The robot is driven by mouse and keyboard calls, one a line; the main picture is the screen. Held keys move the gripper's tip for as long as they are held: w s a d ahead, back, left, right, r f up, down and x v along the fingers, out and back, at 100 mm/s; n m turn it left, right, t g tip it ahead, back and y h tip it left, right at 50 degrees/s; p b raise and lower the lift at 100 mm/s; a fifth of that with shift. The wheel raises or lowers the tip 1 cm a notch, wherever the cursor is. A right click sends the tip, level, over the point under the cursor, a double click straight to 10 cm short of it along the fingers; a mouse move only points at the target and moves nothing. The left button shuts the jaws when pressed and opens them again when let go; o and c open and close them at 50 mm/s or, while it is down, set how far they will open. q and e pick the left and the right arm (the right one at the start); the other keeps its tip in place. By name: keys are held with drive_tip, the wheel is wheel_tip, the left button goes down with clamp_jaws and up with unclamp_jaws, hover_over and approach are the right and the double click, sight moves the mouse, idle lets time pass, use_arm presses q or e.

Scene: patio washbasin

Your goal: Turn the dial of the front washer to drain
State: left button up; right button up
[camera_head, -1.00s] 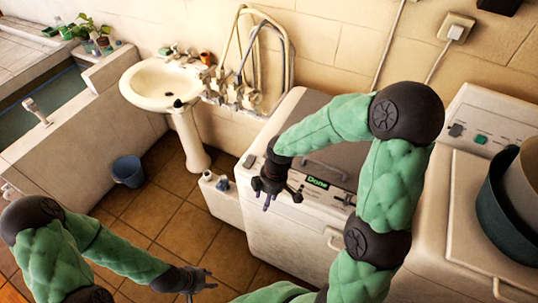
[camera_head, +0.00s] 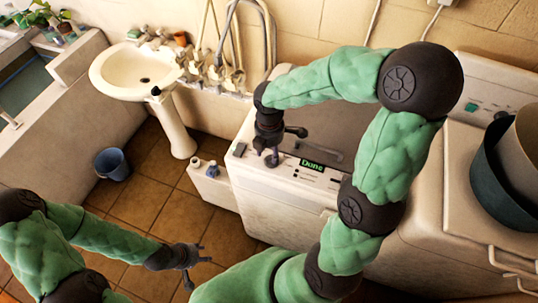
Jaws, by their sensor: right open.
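The front washer (camera_head: 263,183) is a white machine with a grey lid and a green-lit display (camera_head: 312,165) reading "Done" on its front panel. My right gripper (camera_head: 284,147) is open and empty, above the panel's left part, left of the display. I cannot tell whether it touches the panel. A small dark square part (camera_head: 239,150) shows at the panel's left end. My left gripper (camera_head: 199,270) looks open and empty, low over the floor.
A second white machine (camera_head: 480,215) on the right carries dark and beige tubs (camera_head: 490,180). A white washbasin (camera_head: 125,88) on a pedestal stands at the back left, with a blue bucket (camera_head: 112,163) on the tiled floor. A small white container (camera_head: 210,187) stands against the washer's left side.

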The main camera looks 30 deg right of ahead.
drive_tip(key=shift+f, duration=1.35)
clamp_jaws()
drive_tip(key=m+b, duration=0.1)
drive_tip(key=m, duration=0.2)
drive_tip(key=shift+d+m, duration=0.1)
drive_tip(key=shift+m, duration=0.3)
drive_tip(key=shift+w+d+m+b, duration=0.1)
drive_tip(key=shift+m+b, duration=0.3)
drive_tip(key=shift+m, duration=1.5)
